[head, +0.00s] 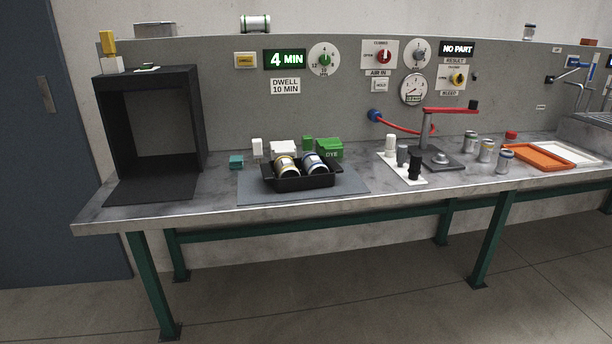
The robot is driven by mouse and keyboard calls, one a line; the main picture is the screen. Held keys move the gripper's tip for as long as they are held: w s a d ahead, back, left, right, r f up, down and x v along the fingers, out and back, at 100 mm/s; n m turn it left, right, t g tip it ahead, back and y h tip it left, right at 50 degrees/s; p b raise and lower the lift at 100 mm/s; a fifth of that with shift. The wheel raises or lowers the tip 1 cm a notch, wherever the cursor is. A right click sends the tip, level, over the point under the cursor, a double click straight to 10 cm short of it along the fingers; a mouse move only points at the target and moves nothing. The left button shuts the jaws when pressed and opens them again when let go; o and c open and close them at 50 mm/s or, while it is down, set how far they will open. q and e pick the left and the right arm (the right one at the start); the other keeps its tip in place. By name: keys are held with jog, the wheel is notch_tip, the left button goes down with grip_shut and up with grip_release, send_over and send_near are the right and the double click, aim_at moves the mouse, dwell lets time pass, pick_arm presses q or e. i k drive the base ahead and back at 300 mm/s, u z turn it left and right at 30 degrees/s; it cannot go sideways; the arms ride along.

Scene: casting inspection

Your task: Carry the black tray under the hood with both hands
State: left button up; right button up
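The black tray (300,184) sits on a grey mat (355,183) near the bench's front edge, left of centre. It carries two cylindrical castings, one with a cream band (286,166) and one with a blue band (314,163). The black hood (153,75) stands at the left end of the bench, open at the front, with a dark plate (150,190) lying before it. Its inside looks empty. Neither of my grippers shows in the head view.
Behind the tray stand a green dye box (330,148) and small white bottles. A teal block (236,161) sits between hood and mat. To the right are a white plate with fittings (402,172), a red-handled clamp (440,158), several metal cylinders and an orange tray (537,157).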

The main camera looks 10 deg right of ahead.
aim_at(154, 186)
jog(key=k, duration=0.3)
jog(key=z, duration=1)
jog(key=i, duration=1.3)
jog(key=u, duration=0.35)
